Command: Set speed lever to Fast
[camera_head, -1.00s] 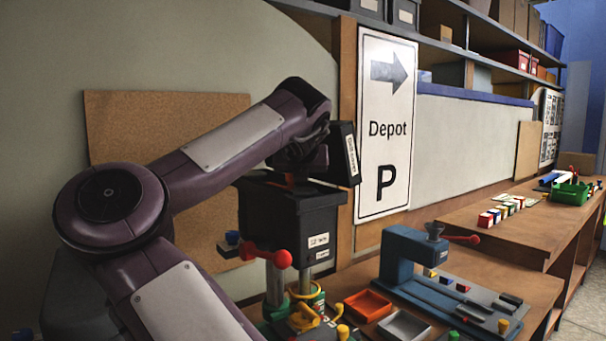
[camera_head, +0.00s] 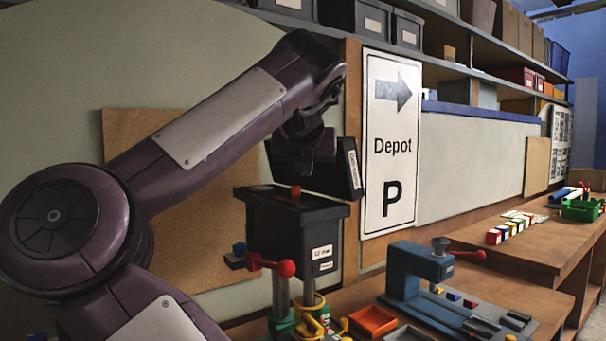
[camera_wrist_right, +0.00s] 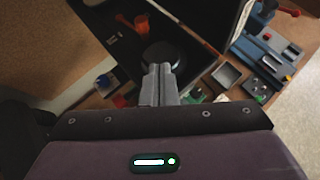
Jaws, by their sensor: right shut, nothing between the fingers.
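A black box-shaped machine (camera_head: 300,235) with small white labels stands at the bench's left end. A lever with a red ball knob (camera_head: 286,268) sticks out near its base. A small orange-red piece (camera_head: 295,191) shows on its top. I cannot tell which part is the speed lever, and the labels are too small to read. My right gripper (camera_wrist_right: 162,68) is shut and empty, pointing down over the machine. In the right wrist view its fingertips are beside a round black part (camera_wrist_right: 160,54), with an orange lever-like part (camera_wrist_right: 135,22) farther off. My left gripper is not in view.
A dark upright panel (camera_head: 352,170) stands close to my right wrist. A blue press (camera_head: 415,265) and a red tray (camera_head: 372,320) are to the right on the bench. A Depot parking sign (camera_head: 392,145) and a cork board (camera_head: 140,225) are behind.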

